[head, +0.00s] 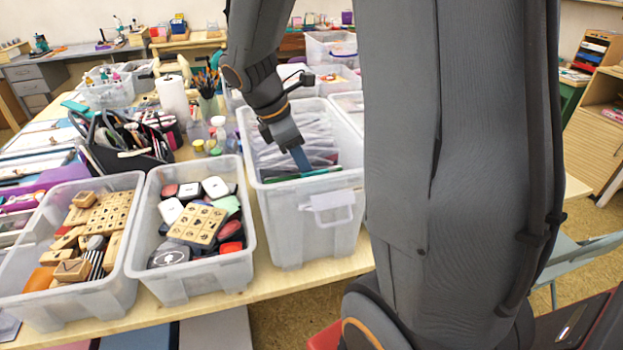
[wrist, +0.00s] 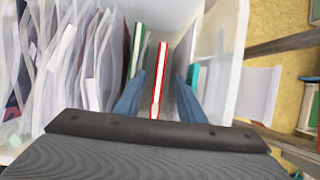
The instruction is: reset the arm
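My gripper (head: 301,158) points down into the tall clear bin (head: 308,228) in the head view. In the wrist view its two blue fingers (wrist: 158,92) are apart, one on each side of a thin upright red-and-white item (wrist: 160,75). A gap shows between each finger and that item, so the gripper looks open and empty. The head view does not show what is between the fingers. A green-edged item (wrist: 137,50) stands just left of the red one, and a teal item (wrist: 193,78) shows by the right finger.
White filled sleeves (wrist: 70,70) crowd the bin's left side in the wrist view. Left of the bin are a bin of inkpads (head: 200,281) and a bin of wooden stamps (head: 90,305). Jars (head: 218,133), a paper roll (head: 172,98) and a dark caddy (head: 125,145) stand behind.

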